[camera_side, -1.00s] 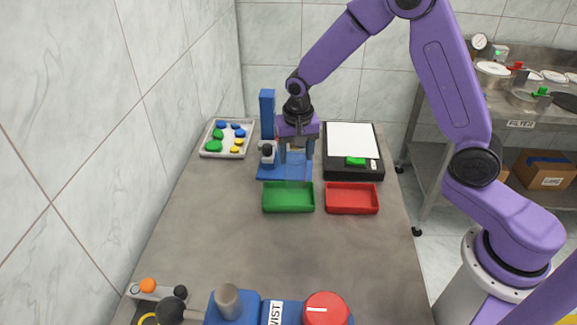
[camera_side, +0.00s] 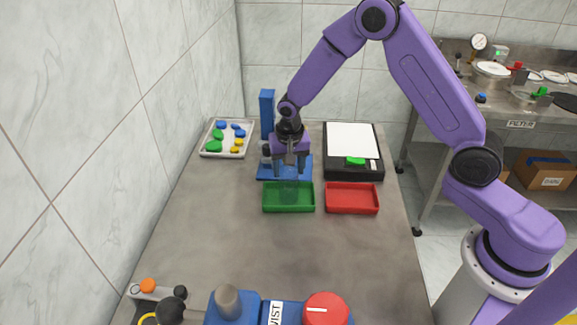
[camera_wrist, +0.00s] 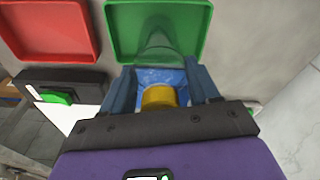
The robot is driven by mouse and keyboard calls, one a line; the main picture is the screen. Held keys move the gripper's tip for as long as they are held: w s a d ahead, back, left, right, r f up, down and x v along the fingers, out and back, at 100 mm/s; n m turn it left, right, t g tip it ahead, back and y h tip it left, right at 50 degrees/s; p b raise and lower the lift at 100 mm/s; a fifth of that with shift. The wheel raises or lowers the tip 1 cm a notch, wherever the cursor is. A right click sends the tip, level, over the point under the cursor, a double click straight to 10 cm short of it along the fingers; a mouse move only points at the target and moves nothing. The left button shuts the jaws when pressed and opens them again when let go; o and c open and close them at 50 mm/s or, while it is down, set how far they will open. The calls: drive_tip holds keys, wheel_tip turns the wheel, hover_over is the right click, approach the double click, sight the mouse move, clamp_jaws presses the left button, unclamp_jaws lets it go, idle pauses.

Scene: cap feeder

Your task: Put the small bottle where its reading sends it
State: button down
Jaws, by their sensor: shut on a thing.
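My gripper (camera_side: 290,174) is shut on a small clear bottle (camera_side: 289,189), which hangs below the fingertips. In the side view the bottle overlaps the back edge of the green tray (camera_side: 289,209). In the wrist view the see-through bottle (camera_wrist: 157,45) lies across the near rim of the green tray (camera_wrist: 112,28). A yellow round part (camera_wrist: 159,97) shows between the fingers; I cannot tell whether it belongs to the bottle. The red tray (camera_side: 352,211) is beside the green one, on its right in the side view. Both trays look otherwise empty.
A blue stand (camera_side: 267,112) with a flat base is behind the gripper. A black device (camera_side: 368,172) with a white top and green display stands to the right. A pale tray (camera_side: 236,153) of coloured pieces is at left.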

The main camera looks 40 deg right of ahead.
drive_tip(key=shift+c, duration=1.3)
unclamp_jaws()
drive_tip(key=shift+f, duration=0.1)
drive_tip(key=r, duration=0.4)
drive_tip(key=s+r, duration=0.1)
drive_tip(key=r, duration=0.7)
drive_tip(key=shift+s+a+r, duration=0.15)
drive_tip(key=shift+a, duration=0.2)
drive_tip(key=s+a+r+n, duration=0.15)
drive_tip(key=s+n, duration=0.25)
drive_tip(key=s, duration=0.4)
drive_tip(key=s+a+r+n, duration=0.1)
drive_tip(key=s+r+n, duration=0.1)
drive_tip(key=s+n, duration=0.35)
drive_tip(key=s+d+n, duration=0.3)
drive_tip(key=s+n, duration=0.1)
drive_tip(key=s, duration=0.6)
drive_tip(key=s+d+n+g+y, duration=0.1)
drive_tip(key=s+d+n, duration=0.2)
drive_tip(key=s, duration=0.7)
drive_tip(key=shift+s+r+n, duration=0.25)
drive_tip(key=shift+r+n, duration=0.15)
drive_tip(key=shift+n, duration=0.55)
